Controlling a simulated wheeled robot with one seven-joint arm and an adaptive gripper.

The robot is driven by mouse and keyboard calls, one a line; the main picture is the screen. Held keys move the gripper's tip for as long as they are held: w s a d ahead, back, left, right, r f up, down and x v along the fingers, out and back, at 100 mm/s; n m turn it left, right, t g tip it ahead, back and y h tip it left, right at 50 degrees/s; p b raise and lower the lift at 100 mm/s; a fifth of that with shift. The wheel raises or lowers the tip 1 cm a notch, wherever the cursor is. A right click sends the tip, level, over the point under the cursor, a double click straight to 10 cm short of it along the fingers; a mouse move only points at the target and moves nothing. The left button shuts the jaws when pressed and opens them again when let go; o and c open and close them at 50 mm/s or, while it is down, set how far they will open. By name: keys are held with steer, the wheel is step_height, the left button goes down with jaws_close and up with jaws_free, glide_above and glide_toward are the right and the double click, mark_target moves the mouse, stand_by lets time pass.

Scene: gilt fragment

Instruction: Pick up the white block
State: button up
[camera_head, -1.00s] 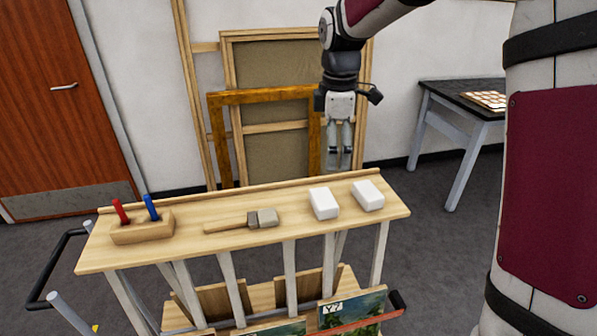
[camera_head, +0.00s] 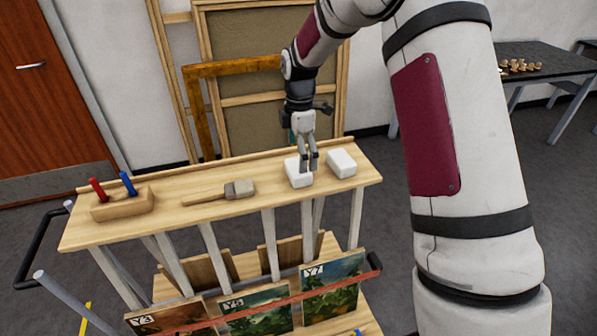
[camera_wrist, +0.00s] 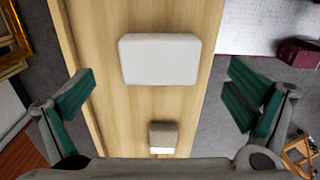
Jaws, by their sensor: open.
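Two white blocks lie on the wooden top of the rack. The left white block (camera_head: 298,179) is directly under my gripper (camera_head: 309,166), and the right white block (camera_head: 341,163) is just beside it. My gripper points down, open and empty, with its fingertips overlapping the left block in the head view. In the wrist view, one white block (camera_wrist: 160,60) lies between the lines of the two spread green-padded fingers, ahead of the palm. I cannot tell from the views whether the fingers touch it.
A mallet (camera_head: 238,189) lies left of the blocks; its greyish head (camera_wrist: 163,138) seems to show in the wrist view. A wooden holder (camera_head: 122,204) with red and blue handles stands at the left end. The rack top (camera_head: 165,195) is narrow. Wooden frames (camera_head: 235,68) lean behind it.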

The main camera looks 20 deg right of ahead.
mark_target(298, 172)
steer(key=f, duration=0.1)
steer(key=f+p, duration=0.1)
steer(key=f, duration=0.2)
steer(key=shift+s+a, duration=0.1)
steer(key=shift+a, duration=0.15)
steer(key=shift+f+p, duration=0.3)
steer(key=shift+f, duration=0.2)
steer(key=c, duration=1)
